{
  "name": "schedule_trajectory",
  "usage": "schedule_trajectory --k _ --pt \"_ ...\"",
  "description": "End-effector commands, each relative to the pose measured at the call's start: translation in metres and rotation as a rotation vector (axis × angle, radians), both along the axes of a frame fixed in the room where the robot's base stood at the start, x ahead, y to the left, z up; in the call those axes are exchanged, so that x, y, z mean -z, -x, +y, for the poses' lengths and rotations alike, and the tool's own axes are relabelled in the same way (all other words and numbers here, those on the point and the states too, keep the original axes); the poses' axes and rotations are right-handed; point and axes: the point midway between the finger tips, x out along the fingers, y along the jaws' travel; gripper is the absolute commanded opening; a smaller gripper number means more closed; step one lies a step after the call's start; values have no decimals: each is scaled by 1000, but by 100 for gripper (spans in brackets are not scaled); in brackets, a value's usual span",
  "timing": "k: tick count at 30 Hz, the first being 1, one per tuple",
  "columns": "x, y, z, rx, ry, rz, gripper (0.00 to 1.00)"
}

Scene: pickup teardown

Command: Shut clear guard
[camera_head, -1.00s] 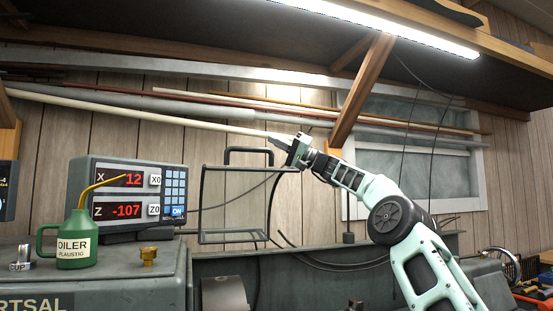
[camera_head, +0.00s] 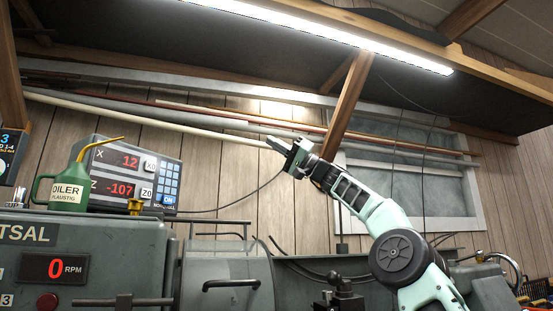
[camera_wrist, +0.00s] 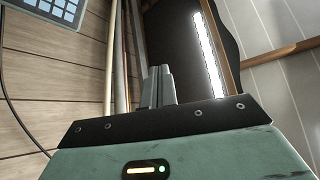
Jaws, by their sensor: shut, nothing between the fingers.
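The clear guard (camera_head: 196,262) is down in front of and over the grey chuck (camera_head: 232,262) of the lathe. Its black handle (camera_head: 231,284) is low at the front, and its rear bar (camera_head: 220,223) lies along the back. Whether it is fully seated I cannot tell. My gripper (camera_head: 272,142) is shut and empty, raised well above the guard and up to its right, against the wood wall. In the wrist view my closed fingers (camera_wrist: 158,78) point up toward the shelf and lamp; the guard is not in that view.
A green oiler (camera_head: 68,186), a brass fitting (camera_head: 135,206) and a readout box (camera_head: 130,175) stand on the headstock at left. Long rods (camera_head: 200,117) and a wooden brace (camera_head: 348,105) are behind my gripper. A bright lamp (camera_head: 340,35) hangs above.

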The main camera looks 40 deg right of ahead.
Motion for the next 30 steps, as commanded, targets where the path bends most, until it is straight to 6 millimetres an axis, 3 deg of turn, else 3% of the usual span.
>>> schedule_trajectory --k 1,21,30 --pt "18 4 4 0 0 -1 0" --pt "113 54 26 0 0 0 0" --pt "160 68 30 -1 0 1 0"
